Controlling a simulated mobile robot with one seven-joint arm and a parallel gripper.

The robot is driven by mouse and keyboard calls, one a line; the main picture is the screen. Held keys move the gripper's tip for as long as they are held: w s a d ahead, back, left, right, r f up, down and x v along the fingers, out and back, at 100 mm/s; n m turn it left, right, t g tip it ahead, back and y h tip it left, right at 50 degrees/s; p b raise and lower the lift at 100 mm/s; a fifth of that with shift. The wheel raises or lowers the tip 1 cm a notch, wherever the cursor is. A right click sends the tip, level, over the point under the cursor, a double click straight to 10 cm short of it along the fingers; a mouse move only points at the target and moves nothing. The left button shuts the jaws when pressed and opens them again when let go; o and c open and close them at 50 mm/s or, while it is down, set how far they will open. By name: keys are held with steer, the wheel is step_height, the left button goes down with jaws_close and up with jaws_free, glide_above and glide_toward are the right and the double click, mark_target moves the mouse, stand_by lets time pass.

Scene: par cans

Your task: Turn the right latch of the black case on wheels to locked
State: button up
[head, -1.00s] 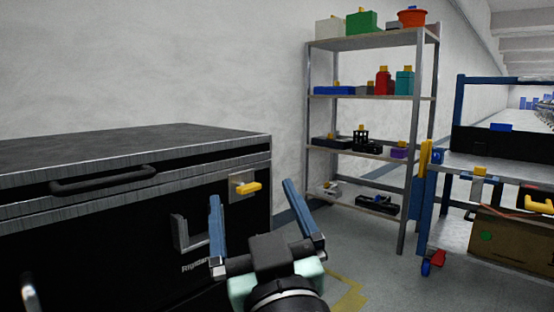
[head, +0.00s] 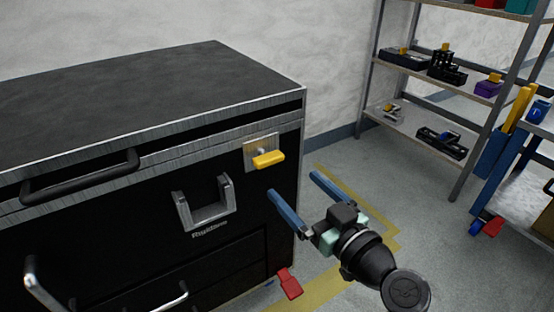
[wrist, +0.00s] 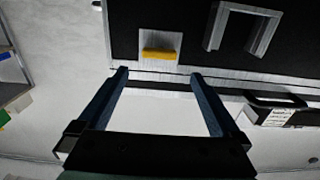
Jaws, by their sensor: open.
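The black case (head: 120,245) with metal edge strips stands at the left in the head view. Its right latch (head: 268,159) is a yellow handle on a square metal plate (head: 250,150), near the right end of the front face. The handle lies roughly level across the plate. The yellow latch also shows in the wrist view (wrist: 159,54), above and between my fingers. My gripper (head: 293,193) is open and empty, to the lower right of the latch and apart from it. Its two blue fingers point toward the case.
A U-shaped metal handle (head: 205,205) sits left of the latch, and a black bar handle (head: 80,178) is farther left. A red wheel pedal (head: 289,283) juts out low on the case. A shelf (head: 430,130) and a blue-framed cart (head: 515,165) stand at the right.

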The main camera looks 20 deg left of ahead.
mark_target(272, 162)
steer(key=b+x, duration=0.2)
steer(key=x, duration=0.6)
steer(key=shift+f, duration=0.15)
steer(key=shift+w+a+b, duration=0.3)
steer(key=shift+w+a, duration=0.2)
steer(key=shift+a, duration=0.05)
steer(key=c, duration=1.2)
